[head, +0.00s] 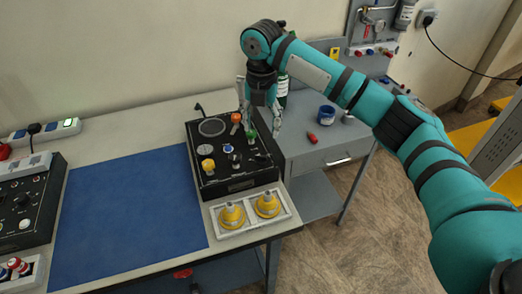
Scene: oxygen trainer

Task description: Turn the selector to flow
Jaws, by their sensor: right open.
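A black control box (238,185) stands on the table at the centre. Its top carries several small coloured controls, among them an orange knob (236,118), a blue-topped one (228,148), a yellow one (208,166) and a dark one with a pale part (236,158). The labels are too small to read, so I cannot tell which is the selector. My right gripper (261,131) points down over the box's back right part, fingers spread. A green piece (251,135) shows between or just behind the fingers; contact cannot be made out. My left gripper is not in view.
A white tray with two yellow cones (233,235) sits in front of the box. A blue mat (130,222) lies left of it, clear. Another black panel (27,210) stands far left. A grey cabinet (325,160) with a blue jar (326,113) is to the right.

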